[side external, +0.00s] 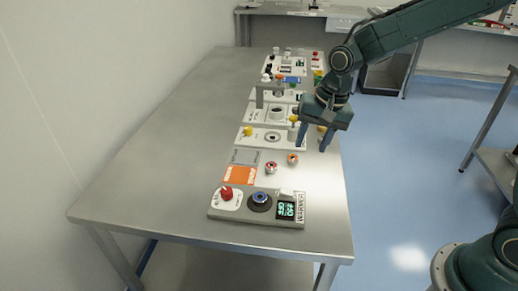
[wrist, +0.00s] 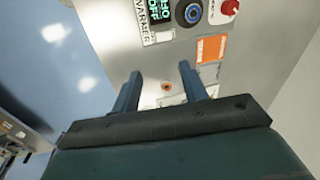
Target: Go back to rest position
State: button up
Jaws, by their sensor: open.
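My gripper (side external: 312,142) is above the right side of the steel table (side external: 170,120) in the side view, pointing down, with its two blue fingers apart. In the wrist view the fingers (wrist: 160,92) are spread with nothing between them but the table and a small red-centred round part (wrist: 166,87) below. In the side view two small round red-and-white parts (side external: 271,168) (side external: 292,159) lie on the table in front of the gripper. The gripper partly covers the devices behind it. I cannot tell its exact height above the table.
A control box (side external: 225,212) with a red button, blue-black knob and green display stands at the near end. An orange square (side external: 240,176) and a grey square (side external: 245,157) lie behind it. Several white panel devices (side external: 268,138) line the table's right side. The table's left half is clear.

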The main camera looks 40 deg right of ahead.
jog(key=s+d+r+n+t, duration=0.2)
jog(key=s+d+r+n, duration=0.15)
jog(key=s+r, duration=0.7)
jog(key=s+d+r+n+t+h, duration=0.1)
jog(key=s+n, duration=0.3)
jog(key=s, duration=0.9)
jog(key=shift+s+d+r+t, duration=0.2)
jog(key=shift+s+r+t, duration=0.05)
jog(key=shift+r+t, duration=0.1)
